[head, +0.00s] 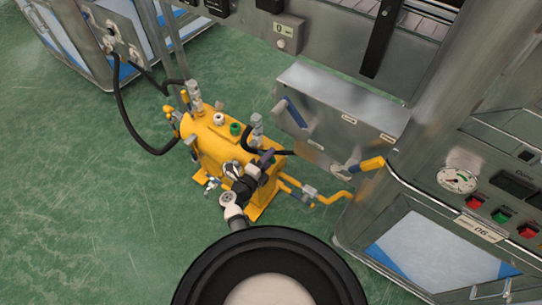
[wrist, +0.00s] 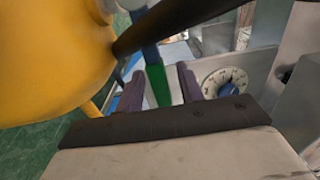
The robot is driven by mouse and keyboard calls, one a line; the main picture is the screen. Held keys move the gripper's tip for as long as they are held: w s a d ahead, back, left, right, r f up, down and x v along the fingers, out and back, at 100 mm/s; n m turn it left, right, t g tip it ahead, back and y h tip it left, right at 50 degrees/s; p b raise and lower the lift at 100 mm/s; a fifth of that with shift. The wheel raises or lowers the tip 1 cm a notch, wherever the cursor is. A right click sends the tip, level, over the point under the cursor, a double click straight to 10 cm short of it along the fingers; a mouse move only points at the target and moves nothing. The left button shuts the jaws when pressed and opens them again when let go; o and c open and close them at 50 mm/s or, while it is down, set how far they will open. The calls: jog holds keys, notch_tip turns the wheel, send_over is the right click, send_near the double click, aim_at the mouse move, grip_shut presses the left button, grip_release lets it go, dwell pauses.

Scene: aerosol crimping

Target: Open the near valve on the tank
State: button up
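The yellow tank (head: 212,145) stands low on the green floor, left of the metal machine. It fills the upper left of the wrist view (wrist: 45,60). A silver valve fitting (head: 257,125) rises from its near end, with a dark hose beside it. A similar fitting (head: 195,92) stands at its far end. My gripper (head: 266,158) is at the tank's near end, close below the near fitting. In the wrist view its two fingers (wrist: 160,85) are apart. A green and pale strip (wrist: 157,85) and a blue bar (wrist: 149,50) show between or beyond them; contact is unclear.
A black hose (wrist: 190,22) crosses above the fingers. A metal box (head: 335,110) with a blue lever (head: 294,112) and a yellow handle (head: 372,163) stands close on the right. A dial (wrist: 226,82) lies right of the fingers. Open floor (head: 70,200) is at left.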

grip_shut()
jog(key=shift+r, duration=0.1)
dwell(0.3)
